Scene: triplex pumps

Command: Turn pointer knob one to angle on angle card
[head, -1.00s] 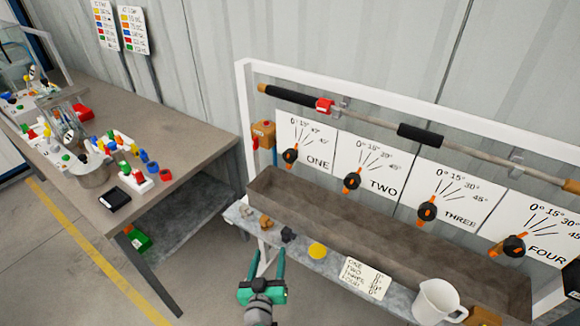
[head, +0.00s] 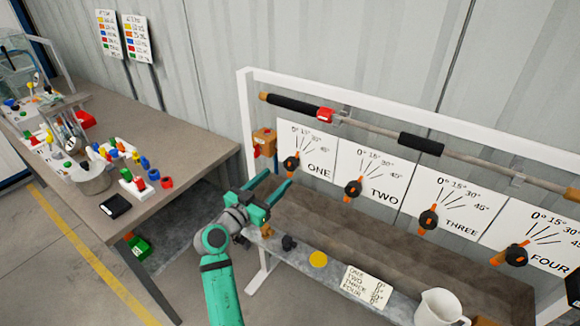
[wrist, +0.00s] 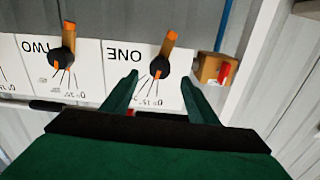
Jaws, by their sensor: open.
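Pointer knob one (head: 291,165) is a black round knob with an orange pointer bar, on the white panel marked ONE (head: 318,171). In the wrist view, which is upside down, knob one (wrist: 159,68) shows between my fingertips, its long orange end away from the angle lines. My gripper (head: 279,179) is open and empty, its fingers reaching toward the knob. It also shows in the wrist view (wrist: 159,78); I cannot tell any contact. The angle card (head: 367,285) lies on the front shelf, listing ONE to FOUR; its numbers are too small to read surely.
Knobs two (head: 353,189), three (head: 428,220) and four (head: 516,254) stand to the right. A trough (head: 400,250) runs below the panels. A tan box (head: 264,142) is left of panel one. A white jug (head: 440,308) stands at the shelf's right.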

